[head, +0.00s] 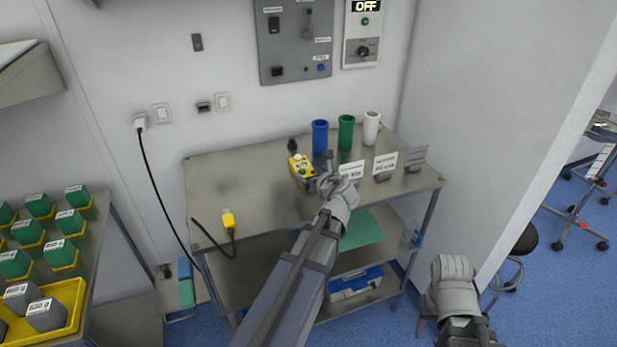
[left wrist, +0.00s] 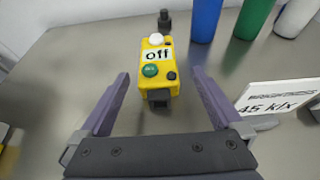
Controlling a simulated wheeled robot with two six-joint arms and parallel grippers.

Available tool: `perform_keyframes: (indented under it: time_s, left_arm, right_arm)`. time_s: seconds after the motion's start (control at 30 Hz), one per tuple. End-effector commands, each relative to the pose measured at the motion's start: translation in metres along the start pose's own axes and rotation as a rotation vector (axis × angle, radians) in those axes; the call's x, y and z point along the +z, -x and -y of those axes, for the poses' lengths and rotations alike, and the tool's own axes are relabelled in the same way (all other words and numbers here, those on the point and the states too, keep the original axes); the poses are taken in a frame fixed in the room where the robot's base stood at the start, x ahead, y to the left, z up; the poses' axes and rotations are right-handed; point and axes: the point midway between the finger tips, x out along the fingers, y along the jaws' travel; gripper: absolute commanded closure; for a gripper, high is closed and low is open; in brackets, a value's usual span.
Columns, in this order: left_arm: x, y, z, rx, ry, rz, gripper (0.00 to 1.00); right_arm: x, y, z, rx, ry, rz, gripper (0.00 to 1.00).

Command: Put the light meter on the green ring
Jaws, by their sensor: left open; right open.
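The light meter (head: 301,170) is a yellow box with a white dome and a green button, lying on the metal table. In the left wrist view the light meter (left wrist: 157,66) shows the word "off" and sits ahead, centred between the fingertips. My left gripper (head: 319,180) is open just to the right of it in the head view. In the left wrist view the fingers of my left gripper (left wrist: 160,78) reach along both sides of its near end, with gaps visible. My right gripper (head: 453,268) is away from the table at the lower right. I cannot make out a green ring.
Blue (head: 320,137), green (head: 346,132) and white (head: 372,127) cylinders stand at the table's back. Cards, one (left wrist: 281,98) reading "45 klx", stand to the right. A yellow plug (head: 229,219) with black cable lies at the left front.

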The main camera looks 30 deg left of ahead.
Motion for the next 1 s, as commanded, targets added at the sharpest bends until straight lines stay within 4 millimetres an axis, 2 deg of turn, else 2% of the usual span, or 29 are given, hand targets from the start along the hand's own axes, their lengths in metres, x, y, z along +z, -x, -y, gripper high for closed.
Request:
perform_keyframes:
  time_s: [0.17,0.37,0.57,0.67,0.9,1.0]
  left_arm:
    - [0.000,-0.005,0.000,0.000,0.001,0.000,0.00]
    - [-0.001,-0.026,0.000,0.001,0.001,0.000,0.00]
    - [0.000,-0.030,-0.001,0.000,0.000,0.000,0.00]
    - [-0.001,-0.039,-0.001,0.002,0.001,0.000,0.00]
    - [-0.001,-0.074,-0.002,0.002,0.001,0.000,0.00]
    - [0.000,-0.080,-0.002,0.001,0.001,0.000,0.00]
  right_arm:
    - [0.000,-0.002,0.000,0.000,0.000,0.000,0.50]
    - [-0.001,-0.011,0.001,0.000,0.000,0.000,0.50]
    - [-0.001,-0.011,0.001,0.000,0.000,0.000,0.50]
    - [-0.001,-0.015,0.002,0.000,0.000,0.000,0.50]
    - [-0.002,-0.029,0.003,0.000,0.000,0.000,0.50]
    - [-0.002,-0.030,0.003,0.000,0.000,0.000,0.50]
